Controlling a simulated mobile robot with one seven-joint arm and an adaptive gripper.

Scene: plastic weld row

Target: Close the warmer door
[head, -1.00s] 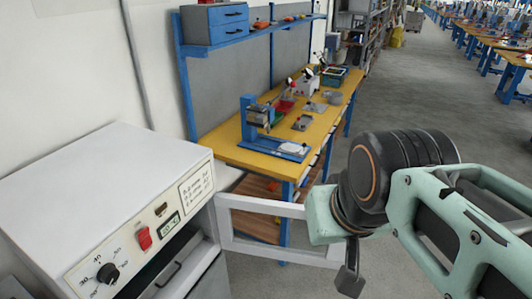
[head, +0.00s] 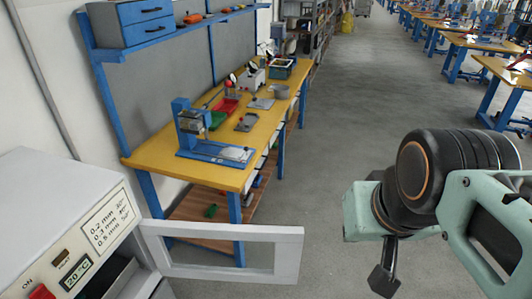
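The warmer (head: 60,205) is a white box at the lower left with a label, a small 20 °C display and a red switch on its front. Its door (head: 225,272), a white frame with a window opening, stands open and reaches out to the right from the warmer's front. A drawer or tray edge shows inside the opening. My gripper (head: 384,280) hangs at the end of my green and black arm, right of the door's free edge and apart from it. Only a dark part of the gripper shows, so its fingers cannot be judged.
A blue-framed workbench (head: 150,150) with a yellow top stands behind the door, carrying a blue press (head: 195,125), small trays and tools. Blue drawers (head: 130,22) sit on its shelf. Grey floor (head: 340,120) is clear around my arm. More benches stand at the far right.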

